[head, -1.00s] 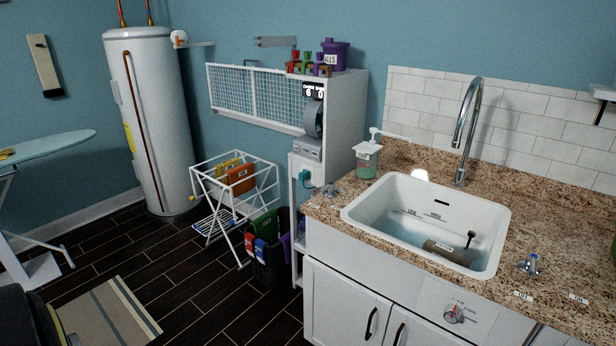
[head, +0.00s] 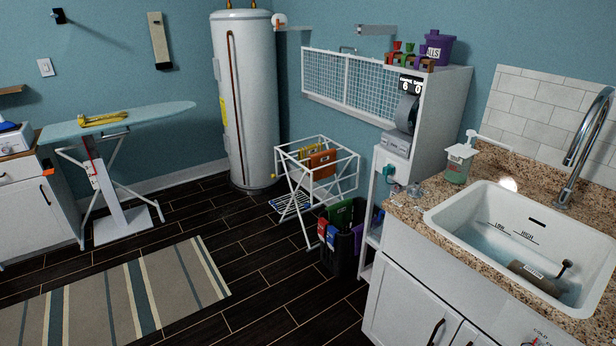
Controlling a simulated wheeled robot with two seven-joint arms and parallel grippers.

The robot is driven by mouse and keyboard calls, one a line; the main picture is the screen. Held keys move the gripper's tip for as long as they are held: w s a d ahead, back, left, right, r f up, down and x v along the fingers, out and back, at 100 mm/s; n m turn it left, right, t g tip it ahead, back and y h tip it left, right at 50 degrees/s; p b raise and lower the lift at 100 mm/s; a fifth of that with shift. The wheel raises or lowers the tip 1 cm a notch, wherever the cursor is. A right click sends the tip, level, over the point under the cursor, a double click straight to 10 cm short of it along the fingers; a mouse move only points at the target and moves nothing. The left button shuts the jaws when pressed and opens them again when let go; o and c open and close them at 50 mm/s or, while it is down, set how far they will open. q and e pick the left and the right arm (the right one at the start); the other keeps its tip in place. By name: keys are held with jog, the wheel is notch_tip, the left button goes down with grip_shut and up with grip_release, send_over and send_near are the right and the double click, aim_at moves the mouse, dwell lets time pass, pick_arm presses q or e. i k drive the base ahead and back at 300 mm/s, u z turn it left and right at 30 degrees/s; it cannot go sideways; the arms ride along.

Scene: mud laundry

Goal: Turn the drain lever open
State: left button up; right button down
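The white sink (head: 445,222) is set in the granite counter at the right and holds bluish water. Its inner wall bears the marks LOW and HIGH. A small dark lever with a round knob (head: 566,265) stands up in the water at the basin's right side. It is beside a brown cylinder with a label (head: 532,278). I cannot tell whether this is the drain lever or how it is set. A dial (head: 537,341) on the cabinet front below the sink is cut off by the bottom edge. Neither of my grippers is in view.
A chrome faucet (head: 584,150) and a soap dispenser (head: 459,160) stand behind the sink. A drying rack (head: 318,165) and a dark bin (head: 342,262) stand left of the counter. A striped rug (head: 125,295) lies on open dark floor. An ironing board (head: 150,115) is at the left.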

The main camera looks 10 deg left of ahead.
aim_at(416, 186)
jog(key=u, duration=0.4)
jog(key=i, duration=3.8)
jog(key=z, duration=2.6)
